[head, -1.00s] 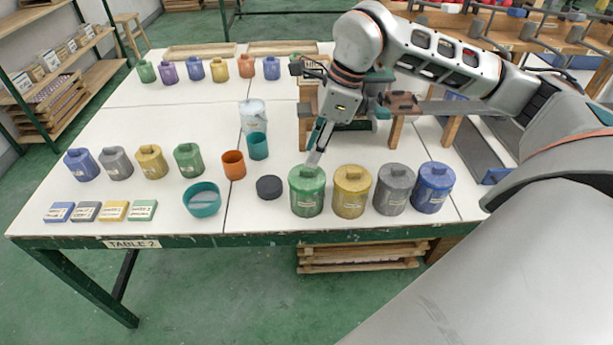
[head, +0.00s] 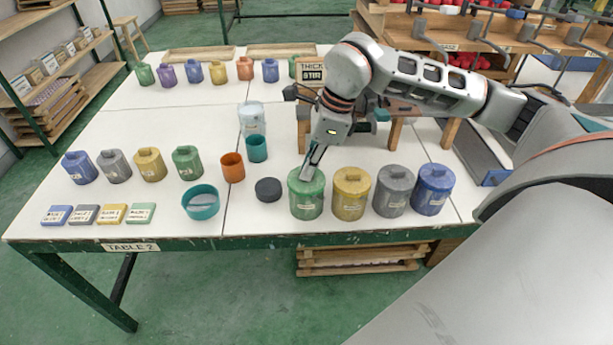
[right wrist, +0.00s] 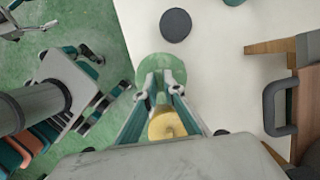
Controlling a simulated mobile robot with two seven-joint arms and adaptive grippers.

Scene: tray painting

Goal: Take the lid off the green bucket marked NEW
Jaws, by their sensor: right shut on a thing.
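The green bucket (head: 306,202) stands upright at the front of the table, first from the left in a row of lidded buckets. Its label is too small to read. Its green lid (head: 295,182) sits on top. My right gripper (head: 308,174) comes down from above and is shut on the lid's handle. In the right wrist view, the fingers (right wrist: 160,98) close around the handle over the round green lid (right wrist: 164,63).
A yellow bucket (head: 351,195) stands close on the right, then a grey (head: 394,192) and a blue one (head: 434,190). A dark round disc (head: 268,189) lies just left. Orange (head: 232,167) and teal (head: 256,149) cups and a teal bowl (head: 201,203) stand farther left.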

